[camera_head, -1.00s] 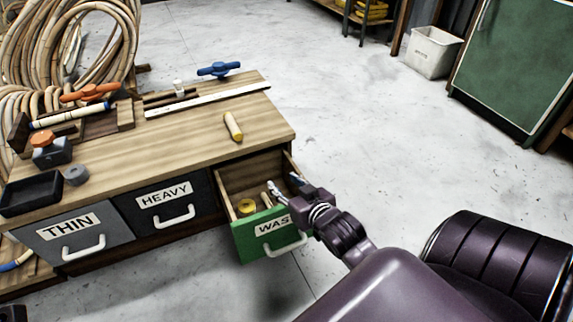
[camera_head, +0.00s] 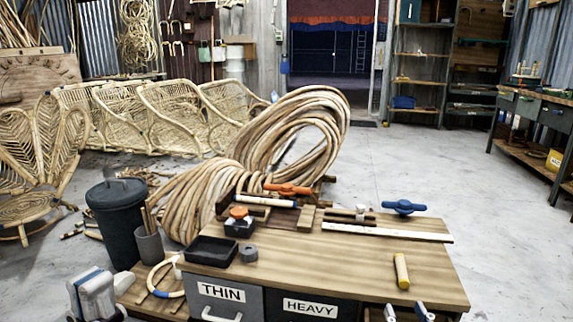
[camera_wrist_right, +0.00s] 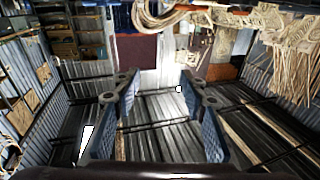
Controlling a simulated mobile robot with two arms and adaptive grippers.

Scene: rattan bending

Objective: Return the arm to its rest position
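My right gripper (camera_head: 406,312) shows only its two fingertips at the bottom edge of the head view, in front of the right part of the workbench (camera_head: 300,262). In the right wrist view its blue-padded fingers (camera_wrist_right: 160,120) stand wide apart with nothing between them. My left gripper (camera_head: 95,296) is at the bottom left of the head view, beside the bench's left end. Its fingers overlap in this view, so its opening is unclear. The THIN drawer (camera_head: 222,293) and HEAVY drawer (camera_head: 310,307) are partly cut off below. The WASTE drawer is not recognisable now.
On the bench are a yellow piece (camera_head: 402,270), a black tray (camera_head: 212,251), a blue clamp (camera_head: 404,207) and an orange clamp (camera_head: 288,189). A rattan coil (camera_head: 295,130) stands behind it. A dark bin (camera_head: 119,221) stands left. Floor right of the bench is clear.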

